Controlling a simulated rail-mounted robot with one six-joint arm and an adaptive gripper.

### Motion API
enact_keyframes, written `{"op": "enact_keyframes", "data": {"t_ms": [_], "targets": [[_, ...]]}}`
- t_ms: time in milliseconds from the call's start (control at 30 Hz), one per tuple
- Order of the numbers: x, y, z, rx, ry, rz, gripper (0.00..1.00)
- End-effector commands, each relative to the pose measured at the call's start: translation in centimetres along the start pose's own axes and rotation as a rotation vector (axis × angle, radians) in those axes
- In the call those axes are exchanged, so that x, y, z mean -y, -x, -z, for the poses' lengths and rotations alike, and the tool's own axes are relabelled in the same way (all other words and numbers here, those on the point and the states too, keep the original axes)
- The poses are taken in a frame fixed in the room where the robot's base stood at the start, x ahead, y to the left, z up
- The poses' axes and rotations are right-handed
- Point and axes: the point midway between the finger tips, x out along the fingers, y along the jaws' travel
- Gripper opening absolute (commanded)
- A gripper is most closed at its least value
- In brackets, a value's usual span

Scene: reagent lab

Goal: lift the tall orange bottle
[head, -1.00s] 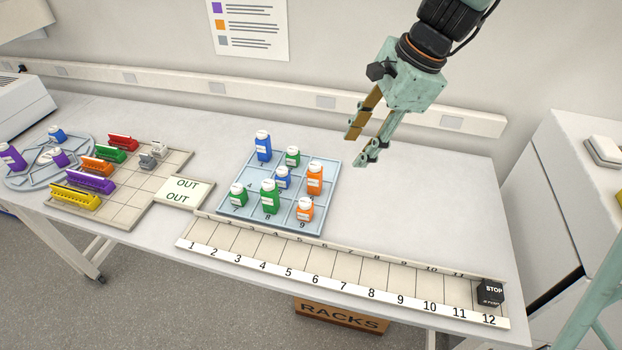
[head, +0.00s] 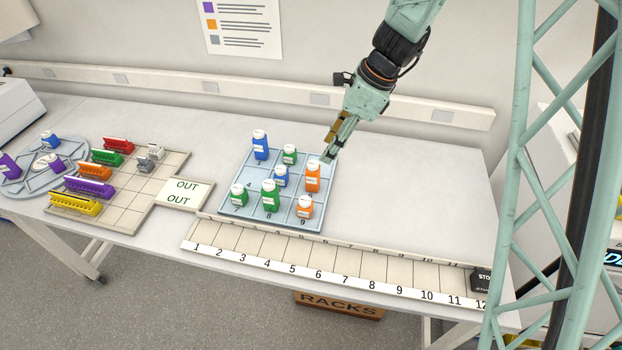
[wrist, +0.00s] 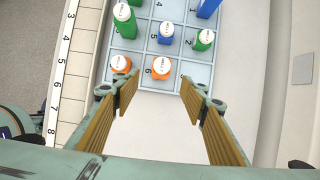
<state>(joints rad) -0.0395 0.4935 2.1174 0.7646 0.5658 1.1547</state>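The tall orange bottle (head: 313,178) stands upright at the right edge of the blue gridded tray (head: 232,208), with a white cap. In the wrist view it is the right one of two orange bottles (wrist: 161,70), seen mostly from above. My gripper (head: 329,153) is just beyond and above it in the head view. In the wrist view my gripper (wrist: 157,97) is open and empty, its two fingers wide apart, with the tall orange bottle ahead between their lines and not touched.
A shorter orange bottle (head: 305,207) stands close in front of the tall one. A small green bottle (head: 289,154), a small blue one (head: 281,177) and a taller green one (head: 269,195) share the tray. The table right of the tray is clear.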

Motion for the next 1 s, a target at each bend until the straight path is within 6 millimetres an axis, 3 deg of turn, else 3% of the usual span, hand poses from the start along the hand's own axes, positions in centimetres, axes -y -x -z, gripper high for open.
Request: {"op": "enact_keyframes", "data": {"t_ms": [467,1000], "targets": [[0.0,-0.5,0.0,0.000,-0.001,-0.001,0.40],[-0.1,-6.3,0.1,-0.001,-0.001,-0.003,0.40]]}}
